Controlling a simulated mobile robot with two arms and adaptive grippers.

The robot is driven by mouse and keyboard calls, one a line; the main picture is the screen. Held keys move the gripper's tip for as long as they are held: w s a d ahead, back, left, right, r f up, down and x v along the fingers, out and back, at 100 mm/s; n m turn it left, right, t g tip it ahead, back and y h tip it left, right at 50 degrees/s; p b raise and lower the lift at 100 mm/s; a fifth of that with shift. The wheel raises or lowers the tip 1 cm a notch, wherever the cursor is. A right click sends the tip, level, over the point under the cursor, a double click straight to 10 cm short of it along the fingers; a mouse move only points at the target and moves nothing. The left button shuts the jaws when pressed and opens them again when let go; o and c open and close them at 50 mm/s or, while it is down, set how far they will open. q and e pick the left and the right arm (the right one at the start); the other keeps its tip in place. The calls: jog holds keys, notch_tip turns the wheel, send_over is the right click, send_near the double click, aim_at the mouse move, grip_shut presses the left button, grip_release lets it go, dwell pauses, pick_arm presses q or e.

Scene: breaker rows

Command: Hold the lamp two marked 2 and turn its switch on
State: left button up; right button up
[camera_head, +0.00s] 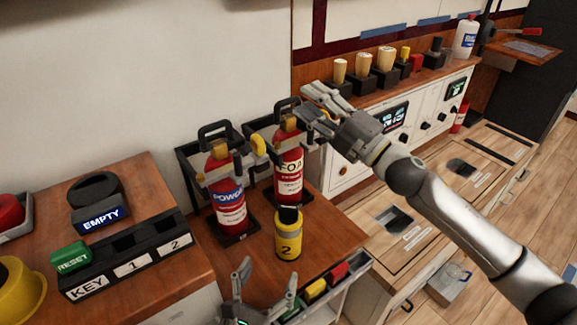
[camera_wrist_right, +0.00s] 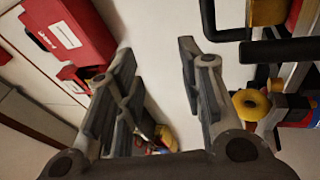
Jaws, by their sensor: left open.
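The lamp marked 2 (camera_head: 288,243) is a yellow cylinder with a black top, standing upright on the wooden counter in front of the extinguishers. A separate switch cannot be made out on it. My left gripper (camera_head: 268,275) is open and empty at the bottom of the head view, just in front of and below the lamp, apart from it in the picture. My right gripper (camera_head: 306,102) is up beside the FOAM extinguisher's top, farther back than the lamp. In the right wrist view my right gripper (camera_wrist_right: 157,55) has its fingers spread with nothing between them.
A red POWDER extinguisher (camera_head: 226,200) and a red FOAM extinguisher (camera_head: 289,165) stand in black racks behind the lamp. A black key holder (camera_head: 128,262) marked 1 and 2 is at left. A tray edge (camera_head: 345,285) with coloured blocks lies right of my left gripper.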

aim_at(284, 244)
jog(key=s+a+f+n+g, duration=0.1)
jog(key=s+a+n+g, duration=1.2)
jog(key=a+n+g, duration=0.35)
notch_tip(284, 244, down, 7)
jog(key=s+d+n+h, duration=0.2)
jog(key=d+n+h, duration=0.1)
jog(key=h, duration=0.6)
pick_arm(q)
jog(key=shift+w+d, duration=0.1)
jog(key=shift+w, duration=0.15)
jog(key=x, duration=1)
jog(key=shift+w+d, duration=0.1)
jog(key=shift+w, duration=0.05)
pick_arm(e)
jog(key=w+d+m+t+h, duration=0.1)
jog(key=w+d+t+h, duration=0.1)
jog(key=w+d+h, duration=0.2)
jog(key=d+h, duration=0.3)
jog(key=d, duration=0.1)
jog(key=shift+w+d+m, duration=0.2)
jog(key=shift+w+m, duration=0.05)
jog(key=shift+m, duration=0.1)
